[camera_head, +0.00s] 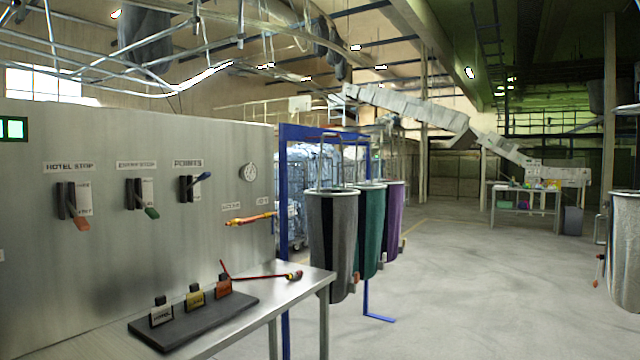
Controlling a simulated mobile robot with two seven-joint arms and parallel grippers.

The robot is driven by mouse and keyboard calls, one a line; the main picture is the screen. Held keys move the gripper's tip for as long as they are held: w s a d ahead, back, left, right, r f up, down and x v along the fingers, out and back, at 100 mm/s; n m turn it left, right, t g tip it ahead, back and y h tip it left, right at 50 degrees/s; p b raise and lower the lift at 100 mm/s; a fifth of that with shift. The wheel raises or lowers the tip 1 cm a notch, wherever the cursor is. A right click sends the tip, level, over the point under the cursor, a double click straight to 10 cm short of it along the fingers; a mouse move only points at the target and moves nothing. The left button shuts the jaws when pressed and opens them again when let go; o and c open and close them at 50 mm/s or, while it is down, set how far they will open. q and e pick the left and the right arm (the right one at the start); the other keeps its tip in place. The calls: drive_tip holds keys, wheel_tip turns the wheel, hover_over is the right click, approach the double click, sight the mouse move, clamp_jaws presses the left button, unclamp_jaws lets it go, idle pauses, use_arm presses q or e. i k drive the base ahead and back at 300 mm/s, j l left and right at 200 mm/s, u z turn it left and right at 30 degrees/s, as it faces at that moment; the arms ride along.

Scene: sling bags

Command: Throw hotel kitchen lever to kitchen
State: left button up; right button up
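Three levers are mounted on the grey metal panel at the left. The leftmost lever (81,223) is under a sign that seems to read "HOTEL STOP" (69,166); its orange handle points down and right. A small white plate (84,198) beside it has text too small to read surely. The middle lever (151,212) has a green handle tilted down. The right lever (203,177) has a blue handle tilted up. I cannot confirm from the lettering which one is the kitchen lever. Neither of my grippers is in view.
A metal table (300,283) stands before the panel (130,270), with a dark base of small labelled blocks (190,320) and a red stick (262,277) on it. Grey (333,240), green (369,230) and purple (394,215) bags hang at a blue frame (285,250). Open floor lies right.

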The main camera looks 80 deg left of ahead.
sight(204, 176)
drive_tip(key=u, duration=3.6)
drive_tip(key=i+l+u, duration=0.45)
drive_tip(key=l, duration=0.15)
drive_tip(key=i+l+u, duration=0.1)
drive_tip(key=l+u, duration=0.15)
drive_tip(key=i+l, duration=0.15)
drive_tip(key=l, duration=0.2)
drive_tip(key=i+l, duration=0.1)
drive_tip(key=l, duration=0.25)
drive_tip(key=i+l+u, duration=0.1)
drive_tip(key=l, duration=0.25)
drive_tip(key=i+l, duration=0.2)
drive_tip(key=l, duration=0.15)
drive_tip(key=i+l, duration=0.1)
drive_tip(key=l, duration=0.25)
drive_tip(key=i+l, duration=0.15)
drive_tip(key=l, duration=0.2)
drive_tip(key=u, duration=0.05)
